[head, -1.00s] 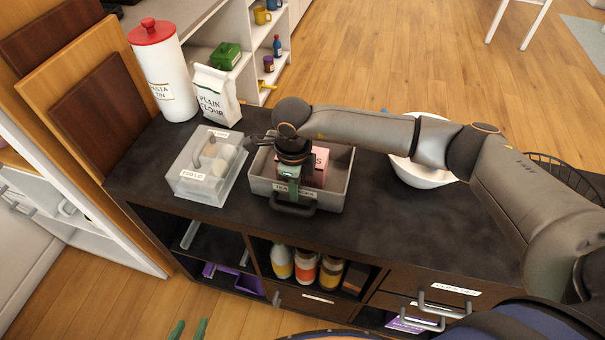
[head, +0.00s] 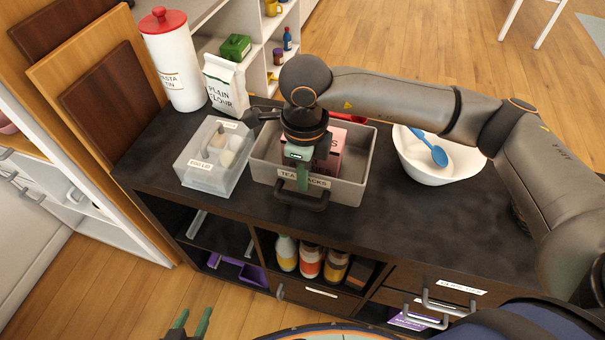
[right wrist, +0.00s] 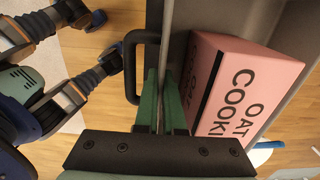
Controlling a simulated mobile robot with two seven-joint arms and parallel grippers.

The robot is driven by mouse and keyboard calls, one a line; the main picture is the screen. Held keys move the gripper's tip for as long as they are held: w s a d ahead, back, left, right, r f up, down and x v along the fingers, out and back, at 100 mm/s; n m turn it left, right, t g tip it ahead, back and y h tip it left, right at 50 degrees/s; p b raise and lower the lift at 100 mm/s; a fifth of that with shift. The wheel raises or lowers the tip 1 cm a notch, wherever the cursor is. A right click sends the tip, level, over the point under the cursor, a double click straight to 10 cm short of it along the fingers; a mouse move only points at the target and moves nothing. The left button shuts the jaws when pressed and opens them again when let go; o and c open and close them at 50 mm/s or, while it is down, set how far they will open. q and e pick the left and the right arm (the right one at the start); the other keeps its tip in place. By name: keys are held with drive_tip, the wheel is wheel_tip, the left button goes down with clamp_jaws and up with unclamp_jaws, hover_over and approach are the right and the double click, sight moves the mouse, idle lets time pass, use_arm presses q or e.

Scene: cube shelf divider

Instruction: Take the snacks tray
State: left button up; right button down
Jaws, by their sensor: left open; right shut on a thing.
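The snacks tray (head: 345,193) is a grey open bin with a dark front handle and a label partly reading "TEA ... ACKS". It holds a pink box (head: 330,150), marked as oat cookies in the right wrist view (right wrist: 245,85). My right gripper (head: 303,180) is shut on the tray's front wall. In the right wrist view its green fingers (right wrist: 163,105) straddle the rim beside the handle (right wrist: 135,65). The tray seems held a little above the counter; its underside is hidden. My left gripper (head: 192,325) is open and empty, low in front of the cabinet.
A lidded egg box (head: 205,178) stands close left of the tray. A white bowl (head: 430,170) with a blue spoon is to the right. A flour bag (head: 225,90) and a pasta tin (head: 172,65) stand behind left. The counter front right (head: 410,235) is clear.

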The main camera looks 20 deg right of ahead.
drive_tip(key=s+a+r, duration=0.2)
drive_tip(key=s+r, duration=0.1)
drive_tip(key=s, duration=0.5)
drive_tip(key=shift+s+r+b, duration=0.15)
drive_tip(key=shift+r+b, duration=0.1)
drive_tip(key=shift+b, duration=0.1)
drive_tip(key=shift+d, duration=0.1)
